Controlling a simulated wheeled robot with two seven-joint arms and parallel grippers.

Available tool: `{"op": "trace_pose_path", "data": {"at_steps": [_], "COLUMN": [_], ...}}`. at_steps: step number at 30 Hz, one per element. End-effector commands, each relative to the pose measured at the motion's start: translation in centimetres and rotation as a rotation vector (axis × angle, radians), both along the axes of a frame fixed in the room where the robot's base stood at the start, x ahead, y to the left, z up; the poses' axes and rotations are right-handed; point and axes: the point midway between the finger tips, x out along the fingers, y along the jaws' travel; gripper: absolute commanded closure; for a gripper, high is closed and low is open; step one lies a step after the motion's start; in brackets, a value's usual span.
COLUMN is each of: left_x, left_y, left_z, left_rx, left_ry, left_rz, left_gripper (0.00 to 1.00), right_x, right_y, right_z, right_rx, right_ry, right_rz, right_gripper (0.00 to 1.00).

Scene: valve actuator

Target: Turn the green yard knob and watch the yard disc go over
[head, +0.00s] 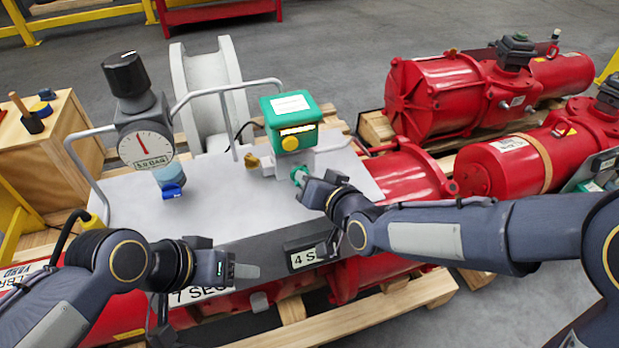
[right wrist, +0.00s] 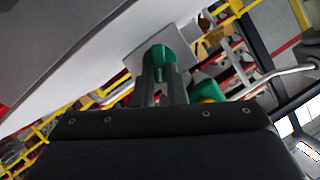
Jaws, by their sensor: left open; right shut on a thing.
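The green knob (head: 299,175) sticks out at the front of a grey block near the right end of the grey panel (head: 225,190). My right gripper (head: 308,185) is shut on it. In the right wrist view the green knob (right wrist: 158,62) sits between the two fingers of the right gripper (right wrist: 160,85). My left gripper (head: 250,271) is open and empty in front of the panel's front edge.
A pressure gauge (head: 146,148) with a black knob and a blue-handled valve (head: 171,185) stand at the panel's left. Metal rails (head: 85,165) rise from the panel. Red actuators (head: 435,95) lie on pallets at the right. A wooden crate (head: 70,120) stands at the left.

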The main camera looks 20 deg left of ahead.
Motion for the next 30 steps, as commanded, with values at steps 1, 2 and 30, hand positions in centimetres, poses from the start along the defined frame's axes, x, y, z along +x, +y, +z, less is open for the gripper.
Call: {"op": "trace_pose_path", "data": {"at_steps": [1, 2, 30], "left_x": [0.0, 0.0, 0.0], "left_y": [0.0, 0.0, 0.0], "left_z": [0.2, 0.4, 5.5], "left_rx": [0.000, 0.000, 0.000], "left_ry": [0.000, 0.000, 0.000], "left_rz": [0.000, 0.000, 0.000], "left_gripper": [0.46, 0.46, 0.46], "right_x": [-0.1, -0.1, -0.5], "right_y": [0.1, 0.1, 0.8], "right_z": [0.1, 0.2, 0.3], "right_rx": [-0.016, -0.027, -0.450], "right_ry": [-0.011, -0.018, -0.304], "right_rz": [0.002, 0.002, 0.001], "right_gripper": [1.00, 1.00, 1.00]}}
